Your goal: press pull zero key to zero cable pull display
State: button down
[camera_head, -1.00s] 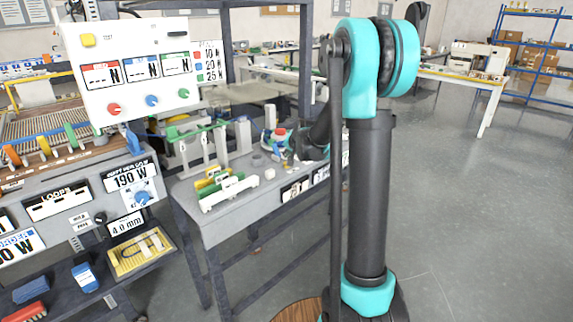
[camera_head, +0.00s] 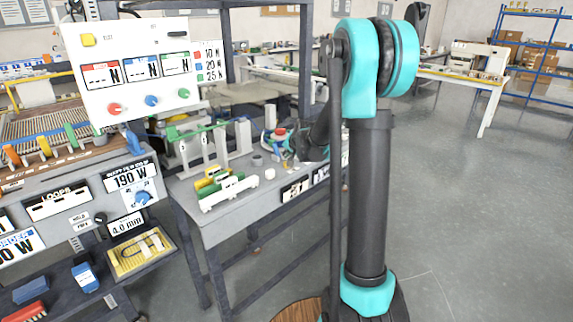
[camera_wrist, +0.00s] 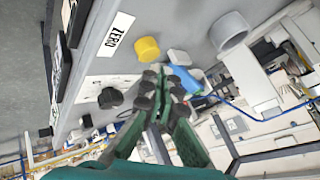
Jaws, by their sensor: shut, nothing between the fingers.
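In the wrist view, a white label reading ZERO (camera_wrist: 115,35) is on a grey surface, with a round yellow key (camera_wrist: 147,48) beside it. My gripper (camera_wrist: 158,78) is shut and empty, its dark fingertips just below the yellow key in the picture. I cannot tell whether they touch it. In the head view my gripper (camera_head: 284,143) is over the right part of the grey bench (camera_head: 235,215), partly hidden by my arm. White displays (camera_head: 295,189) are on the bench's front; their readings are too small or hidden to tell.
A black knob (camera_wrist: 110,98) and a grey cylinder (camera_wrist: 232,30) are near the fingers. Green and yellow fixtures (camera_head: 225,188) stand at the bench's left. A white control panel (camera_head: 130,65) with a yellow button stands further left. The floor at right is clear.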

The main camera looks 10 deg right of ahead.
jog(key=shift+f, duration=0.2)
dwell(0.4)
jog(key=shift+f, duration=0.25)
jog(key=shift+f, duration=0.5)
dwell(0.7)
jog(key=shift+r, duration=0.15)
dwell(0.3)
jog(key=shift+r, duration=0.8)
jog(key=shift+r, duration=2.5)
